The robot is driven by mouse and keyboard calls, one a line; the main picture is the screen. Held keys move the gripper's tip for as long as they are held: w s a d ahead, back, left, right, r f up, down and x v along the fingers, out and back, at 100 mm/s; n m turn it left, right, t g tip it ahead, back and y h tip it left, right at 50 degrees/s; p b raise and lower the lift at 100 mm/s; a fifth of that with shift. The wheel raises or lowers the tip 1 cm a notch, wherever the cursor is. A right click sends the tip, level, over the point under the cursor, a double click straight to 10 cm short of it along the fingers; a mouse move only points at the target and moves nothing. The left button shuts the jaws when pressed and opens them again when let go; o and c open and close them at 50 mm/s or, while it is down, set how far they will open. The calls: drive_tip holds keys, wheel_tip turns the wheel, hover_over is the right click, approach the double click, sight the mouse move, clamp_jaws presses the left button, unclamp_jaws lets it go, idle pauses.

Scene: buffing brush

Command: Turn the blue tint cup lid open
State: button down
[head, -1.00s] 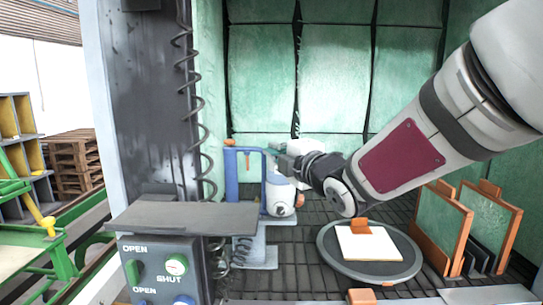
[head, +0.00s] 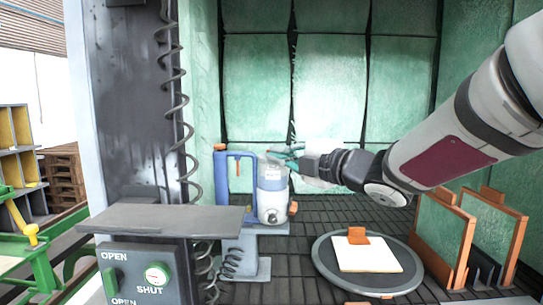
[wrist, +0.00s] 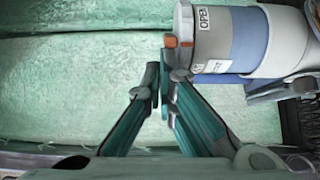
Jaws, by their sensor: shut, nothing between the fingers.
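The blue tint cup (head: 273,199), a white cylinder with a blue band, stands upright by a blue frame on a stand in the head view. Its pale lid (head: 272,172) is at the top, just under my gripper (head: 276,156). In the wrist view the cup (wrist: 288,42) lies sideways at the upper right. Its lid (wrist: 190,50) faces left, with an orange tab (wrist: 171,42) and an "OPEN" label (wrist: 203,18). My gripper's teal fingers (wrist: 158,82) are shut and empty beside the lid end. I cannot tell whether they touch it.
A blue frame (head: 220,175) with an orange top stands left of the cup. A round turntable (head: 330,272) bears a white panel (head: 367,256). Framed green panels (head: 440,237) lean at the right. A grey shelf (head: 160,220) juts out at the front left.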

drive_tip(key=shift+w+d+n+g+y+b, duration=0.2)
drive_tip(key=shift+w+d+n+g+y, duration=0.3)
drive_tip(key=shift+n+g+y, duration=0.6)
drive_tip(key=shift+w+d+n+g+y+b, duration=0.3)
drive_tip(key=shift+d+n+g+y, duration=0.45)
drive_tip(key=shift+g, duration=0.6)
drive_tip(key=shift+w+d+n+g+y+b, duration=0.15)
drive_tip(key=shift+w+d+n+g+y, duration=0.25)
drive_tip(key=shift+n+g+y, duration=0.55)
drive_tip(key=shift+w+g, duration=0.1)
drive_tip(key=shift+g, duration=0.2)
